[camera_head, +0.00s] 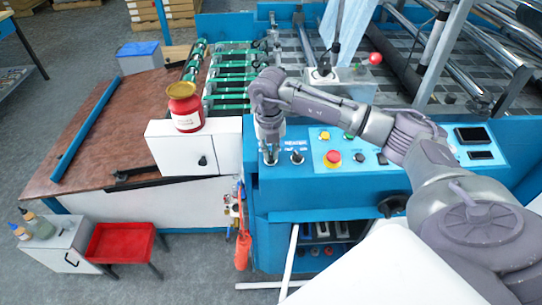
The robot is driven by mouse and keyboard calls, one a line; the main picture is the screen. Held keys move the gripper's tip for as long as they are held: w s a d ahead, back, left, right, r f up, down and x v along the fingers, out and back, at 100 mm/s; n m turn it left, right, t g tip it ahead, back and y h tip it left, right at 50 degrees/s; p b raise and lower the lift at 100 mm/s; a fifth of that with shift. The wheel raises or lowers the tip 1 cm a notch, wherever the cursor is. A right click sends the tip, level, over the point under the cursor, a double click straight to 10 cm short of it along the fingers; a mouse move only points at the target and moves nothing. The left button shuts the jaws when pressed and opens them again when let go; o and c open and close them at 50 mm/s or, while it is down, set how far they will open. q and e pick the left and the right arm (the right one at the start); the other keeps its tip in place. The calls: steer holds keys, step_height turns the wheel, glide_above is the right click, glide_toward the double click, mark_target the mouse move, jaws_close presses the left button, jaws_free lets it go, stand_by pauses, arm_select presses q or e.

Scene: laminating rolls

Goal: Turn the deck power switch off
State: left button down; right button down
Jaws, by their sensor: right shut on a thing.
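The blue control panel (310,188) of the machine runs across the middle right. My right gripper (270,157) points down at the panel's left end and is shut on a small switch there, which its fingers mostly hide. Another small dark switch (297,157) stands just right of the fingers, under a partly hidden label. I cannot read which of them is the deck power switch, nor tell its position. My left gripper is not in view.
A red emergency button (333,157), other buttons and dark displays (472,135) sit farther right. A red jar (185,107) stands on the white cabinet (190,150) at left. A red tray (119,243) is by the floor. Rollers and bars lie behind.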

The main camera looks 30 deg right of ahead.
steer(key=n, duration=0.1)
steer(key=n+b, duration=0.1)
steer(key=n, duration=0.1)
steer(key=n+b, duration=0.1)
steer(key=shift+s+a+f+n+h, duration=0.2)
steer(key=shift+f+n+h, duration=0.1)
steer(key=shift+f+h, duration=0.1)
steer(key=shift+r, duration=0.1)
steer(key=c, duration=1.2)
jaws_free()
steer(key=shift+c, duration=0.2)
steer(key=shift+w, duration=0.1)
steer(key=shift+d, duration=0.1)
steer(key=shift+r, duration=0.1)
steer(key=shift+r, duration=0.15)
step_height(320, 180, up, 12)
steer(key=a, duration=0.1)
steer(key=shift+a+f, duration=0.15)
steer(key=shift+f, duration=0.05)
